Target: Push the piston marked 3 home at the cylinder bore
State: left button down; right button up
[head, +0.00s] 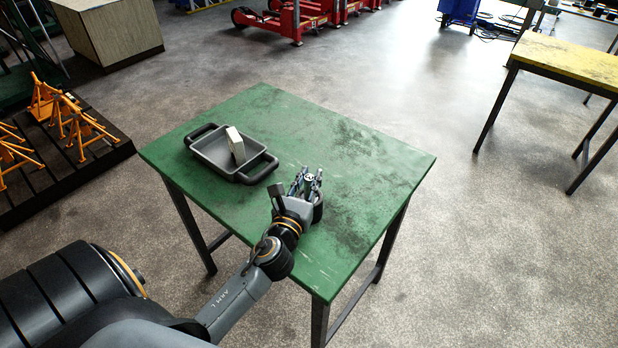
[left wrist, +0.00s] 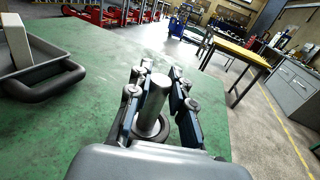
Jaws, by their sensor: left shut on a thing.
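My left gripper (head: 308,180) is low over the green table (head: 340,138), right of the middle. In the left wrist view my left gripper (left wrist: 157,95) is shut on a grey metal piston (left wrist: 153,103), a plain upright cylinder between the fingers. No number can be read on it. A round grey rim (left wrist: 170,130) shows beside the piston's lower end, partly hidden by the fingers and my wrist. It may be the cylinder bore; I cannot tell how deep the piston sits in it. My right gripper is not in view.
A dark grey tray (head: 208,160) with two handles stands on the table left of my gripper. A pale block (head: 235,146) stands in it. The table's right and far parts are clear. A yellow-topped table (head: 575,65) stands apart at right.

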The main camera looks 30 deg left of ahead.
pick_arm(q)
jog(key=shift+f+b, duration=0.55)
jog(key=shift+f, duration=0.2)
jog(key=c, duration=1.1)
grip_release()
jog(key=shift+f, duration=0.1)
jog(key=v, duration=1.2)
